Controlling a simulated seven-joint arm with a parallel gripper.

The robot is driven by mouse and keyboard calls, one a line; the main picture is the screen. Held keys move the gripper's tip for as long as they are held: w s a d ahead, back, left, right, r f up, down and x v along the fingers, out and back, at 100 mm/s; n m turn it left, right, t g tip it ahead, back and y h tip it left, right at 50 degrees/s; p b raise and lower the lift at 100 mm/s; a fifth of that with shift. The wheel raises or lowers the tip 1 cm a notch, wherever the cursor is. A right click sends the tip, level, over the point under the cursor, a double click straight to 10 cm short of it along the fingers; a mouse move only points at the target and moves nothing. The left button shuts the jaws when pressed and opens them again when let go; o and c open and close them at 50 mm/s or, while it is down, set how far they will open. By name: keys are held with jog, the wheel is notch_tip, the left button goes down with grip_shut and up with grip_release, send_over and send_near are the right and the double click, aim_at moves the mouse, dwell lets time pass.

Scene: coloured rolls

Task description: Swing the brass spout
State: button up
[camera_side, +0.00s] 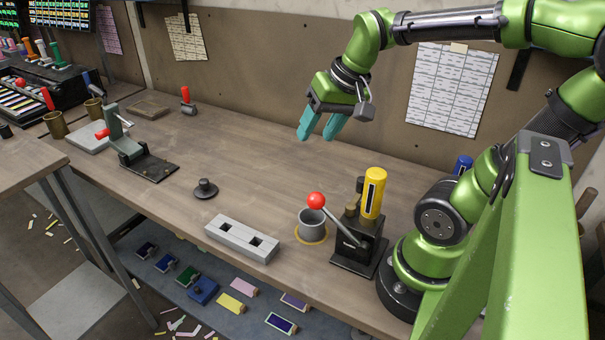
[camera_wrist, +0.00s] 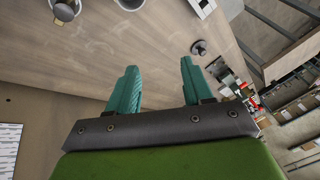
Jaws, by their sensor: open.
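A black dispenser-like device (camera_side: 359,244) stands on the bench near my base, with a yellow roll (camera_side: 373,194) upright on it and a red-knobbed lever (camera_side: 317,201) leaning left. A small brass-coloured piece (camera_side: 351,208) shows on it beside the roll; I cannot tell whether this is the spout. A grey cup (camera_side: 311,226) stands on an orange ring just left of the device. My gripper (camera_side: 315,136) is open and empty, high above the back of the bench, apart from everything. Its teal fingers (camera_wrist: 159,67) are spread in the wrist view.
A grey block with two square holes (camera_side: 241,239) lies at the front edge. A dark knobbed disc (camera_side: 205,188) sits mid-bench. A lever press (camera_side: 133,143) stands left, and a blue roll (camera_side: 463,165) behind my base. The bench middle (camera_side: 255,160) is clear.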

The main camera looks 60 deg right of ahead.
jog(key=s+a+n+t+y, duration=0.1)
jog(key=s+a+n+t, duration=0.15)
jog(key=a, duration=0.55)
jog(key=m+g+h, duration=0.1)
jog(key=m+g, duration=0.2)
jog(key=m, duration=0.2)
send_over(363, 179)
jog(key=w, duration=0.7)
jog(key=s+d+r+m+g+y, duration=0.4)
jog(key=s+d+r+m, duration=0.1)
jog(key=s+d+m, duration=0.25)
jog(key=shift+m, duration=0.4)
jog(key=x, duration=1.7)
jog(key=shift+a+r, duration=0.1)
jog(key=shift+a, duration=0.15)
grip_shut()
